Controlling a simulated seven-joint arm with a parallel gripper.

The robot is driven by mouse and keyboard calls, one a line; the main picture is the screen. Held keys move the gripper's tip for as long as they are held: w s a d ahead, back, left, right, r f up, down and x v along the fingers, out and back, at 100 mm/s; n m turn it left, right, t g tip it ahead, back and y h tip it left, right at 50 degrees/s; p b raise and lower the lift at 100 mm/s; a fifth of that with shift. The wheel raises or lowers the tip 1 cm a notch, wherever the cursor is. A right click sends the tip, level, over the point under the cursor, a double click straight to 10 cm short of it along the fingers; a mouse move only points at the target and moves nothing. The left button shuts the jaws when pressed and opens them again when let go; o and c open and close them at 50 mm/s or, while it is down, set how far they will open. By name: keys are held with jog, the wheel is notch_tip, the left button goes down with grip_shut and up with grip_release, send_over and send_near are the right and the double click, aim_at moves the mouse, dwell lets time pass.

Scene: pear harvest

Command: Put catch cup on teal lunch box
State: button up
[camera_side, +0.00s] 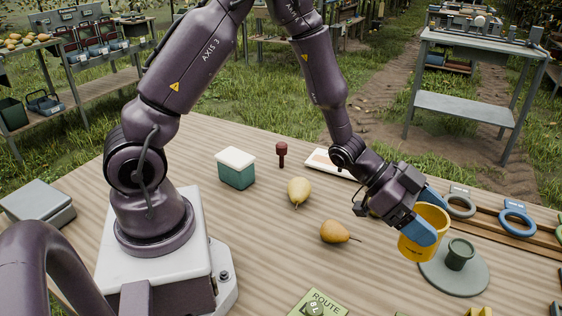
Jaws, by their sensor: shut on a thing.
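The catch cup is most likely the yellow cup (409,248) at the right of the table. My gripper (429,215) has blue fingers and is shut on this cup, which is tilted. The cup appears to be just above or beside a round grey plate; I cannot tell whether it touches. The teal lunch box (237,176) stands upright with a white lid near the table's middle left, well away from my gripper. Nothing lies on its lid.
Two yellow pears (298,191) (335,232) lie between the lunch box and my gripper. A dark red knobbed piece (282,152) stands behind them. Grey (460,190) and blue (517,208) rings lie at right.

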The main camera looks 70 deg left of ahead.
jog(key=w+a+r+n+t+y, duration=0.2)
jog(key=a+r+n+y, duration=0.3)
jog(key=a, duration=0.3)
jog(key=w+a+r+n+t+y, duration=0.25)
jog(key=a+r+n+y, duration=0.2)
jog(key=a, duration=0.35)
jog(key=s+a+r+n+g+y, duration=0.25)
jog(key=a+n+y, duration=0.25)
jog(key=a, duration=0.3)
jog(key=s+a+r+n+g+y, duration=0.15)
jog(key=s+a+n+y, duration=0.25)
jog(key=a, duration=0.4)
jog(key=s+a+n+g+y, duration=0.25)
jog(key=s+n+g, duration=0.2)
jog(key=s, duration=0.25)
jog(key=s+a+n+g+y, duration=0.2)
jog(key=s+a+n+g, duration=0.25)
jog(key=s, duration=0.35)
jog(key=s+d+f+n+g+h, duration=0.2)
jog(key=s+d+n+g, duration=0.1)
jog(key=s+n+g, duration=0.3)
jog(key=s+d+f+n+g+h, duration=0.2)
jog(key=s+d+n+g, duration=0.15)
jog(key=s, duration=0.45)
send_over(234, 156)
notch_tip(234, 156, down, 10)
jog(key=shift+f, duration=1.55)
